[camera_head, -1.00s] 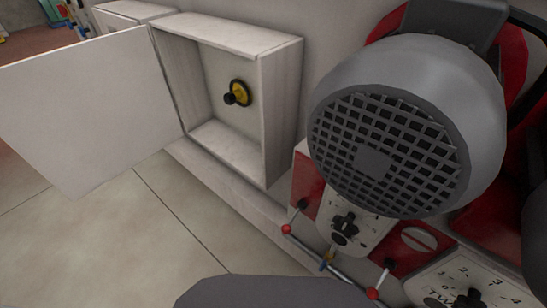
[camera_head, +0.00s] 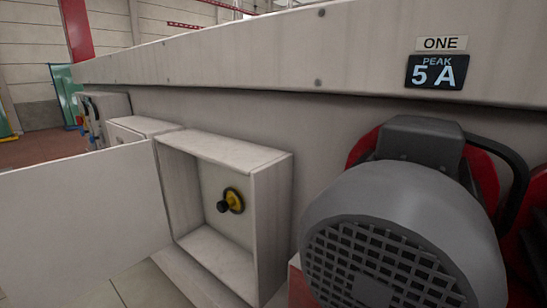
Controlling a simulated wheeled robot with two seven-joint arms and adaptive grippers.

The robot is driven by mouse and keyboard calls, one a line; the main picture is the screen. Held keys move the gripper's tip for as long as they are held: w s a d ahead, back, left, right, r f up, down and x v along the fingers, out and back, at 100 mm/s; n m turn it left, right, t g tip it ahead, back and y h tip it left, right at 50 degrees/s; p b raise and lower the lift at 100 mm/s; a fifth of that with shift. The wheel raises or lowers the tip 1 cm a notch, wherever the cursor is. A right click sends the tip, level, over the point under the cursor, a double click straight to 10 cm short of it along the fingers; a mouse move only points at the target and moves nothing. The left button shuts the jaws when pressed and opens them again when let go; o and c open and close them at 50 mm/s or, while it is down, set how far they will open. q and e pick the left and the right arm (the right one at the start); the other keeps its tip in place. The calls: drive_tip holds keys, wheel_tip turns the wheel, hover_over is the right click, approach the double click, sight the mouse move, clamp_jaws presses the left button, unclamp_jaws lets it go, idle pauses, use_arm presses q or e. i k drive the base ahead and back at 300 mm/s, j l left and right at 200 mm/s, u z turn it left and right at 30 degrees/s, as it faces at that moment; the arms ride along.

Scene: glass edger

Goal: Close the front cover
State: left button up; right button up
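The front cover (camera_head: 85,222) is a flat pale panel at the left of the head view. It stands swung wide open to the left, joined at the left edge of a pale box (camera_head: 272,205) on the machine's side. Inside the open box a black and yellow knob (camera_head: 231,201) shows on the back wall. The cover's left part runs out of the picture. Neither of my grippers is in view.
A large grey motor (camera_head: 400,225) with a grille sticks out right of the box. The long machine body (camera_head: 330,50) runs behind, with a "5 A" label (camera_head: 437,72). A smaller closed box (camera_head: 142,128) sits farther back left. Some tiled floor (camera_head: 145,288) shows below the cover.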

sight(70, 226)
drive_tip(key=j+z, duration=0.1)
drive_tip(key=j, duration=0.35)
drive_tip(key=j+z, duration=0.15)
drive_tip(key=j, duration=0.3)
drive_tip(key=k+j+z, duration=0.1)
drive_tip(key=j, duration=0.35)
drive_tip(key=j+z, duration=0.15)
drive_tip(key=j, duration=0.25)
drive_tip(key=k+j+z, duration=0.1)
drive_tip(key=j, duration=0.35)
drive_tip(key=k+j+z, duration=0.15)
drive_tip(key=j, duration=0.25)
drive_tip(key=k+j+z, duration=0.1)
drive_tip(key=j, duration=0.35)
drive_tip(key=j+z, duration=0.15)
drive_tip(key=j, duration=0.2)
drive_tip(key=k+j+z, duration=0.1)
drive_tip(key=j, duration=0.3)
drive_tip(key=k+j+z, duration=0.15)
drive_tip(key=j, duration=0.2)
drive_tip(key=i+j+z, duration=0.2)
drive_tip(key=j, duration=0.35)
drive_tip(key=j+z, duration=0.15)
drive_tip(key=j, duration=0.35)
drive_tip(key=i+j+z, duration=0.15)
drive_tip(key=j, duration=0.3)
